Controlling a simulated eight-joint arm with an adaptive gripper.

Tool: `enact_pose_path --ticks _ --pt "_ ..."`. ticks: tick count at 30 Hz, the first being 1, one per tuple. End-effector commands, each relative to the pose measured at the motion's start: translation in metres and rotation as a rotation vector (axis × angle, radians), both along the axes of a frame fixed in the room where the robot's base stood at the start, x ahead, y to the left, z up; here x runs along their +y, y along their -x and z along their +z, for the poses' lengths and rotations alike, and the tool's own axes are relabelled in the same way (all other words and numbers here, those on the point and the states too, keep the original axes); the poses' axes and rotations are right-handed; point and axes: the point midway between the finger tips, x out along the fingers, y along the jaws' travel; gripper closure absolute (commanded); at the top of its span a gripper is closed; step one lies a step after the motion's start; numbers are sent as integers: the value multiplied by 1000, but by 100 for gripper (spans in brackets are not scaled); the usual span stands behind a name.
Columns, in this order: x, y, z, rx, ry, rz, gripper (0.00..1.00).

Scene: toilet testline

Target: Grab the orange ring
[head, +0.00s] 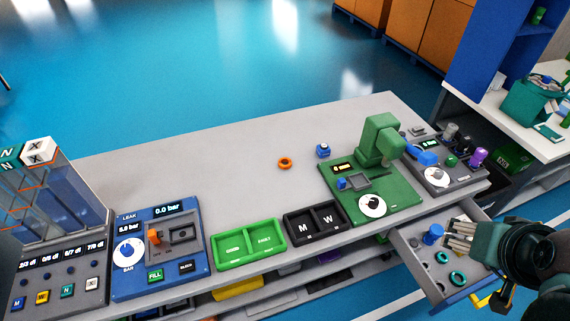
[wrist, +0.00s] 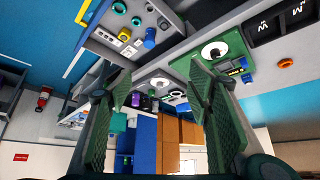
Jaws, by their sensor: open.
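The orange ring (head: 285,163) lies flat on the bare grey benchtop, left of a small blue part. It also shows at the right side of the wrist view (wrist: 285,63). My gripper (head: 461,235) is at the far right of the head view, over the open drawer and well away from the ring. In the wrist view its two dark green fingers (wrist: 160,82) stand wide apart with nothing between them.
The open drawer (head: 408,231) holds teal rings and a blue part (head: 433,234). The green press station (head: 380,150) stands between my gripper and the ring. Black trays (head: 314,222) and green trays (head: 249,244) line the front edge. The benchtop behind the ring is clear.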

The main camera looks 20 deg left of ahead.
Motion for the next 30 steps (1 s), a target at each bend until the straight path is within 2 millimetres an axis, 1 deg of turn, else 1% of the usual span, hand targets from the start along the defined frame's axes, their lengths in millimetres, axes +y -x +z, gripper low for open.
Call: enact_pose_path --ticks 5,11,21,30 --pt "6 -10 7 12 10 29 49" --pt "21 -29 18 40 32 93 49" --pt "56 -73 36 97 81 233 49" --pt "93 -112 44 146 123 358 49"
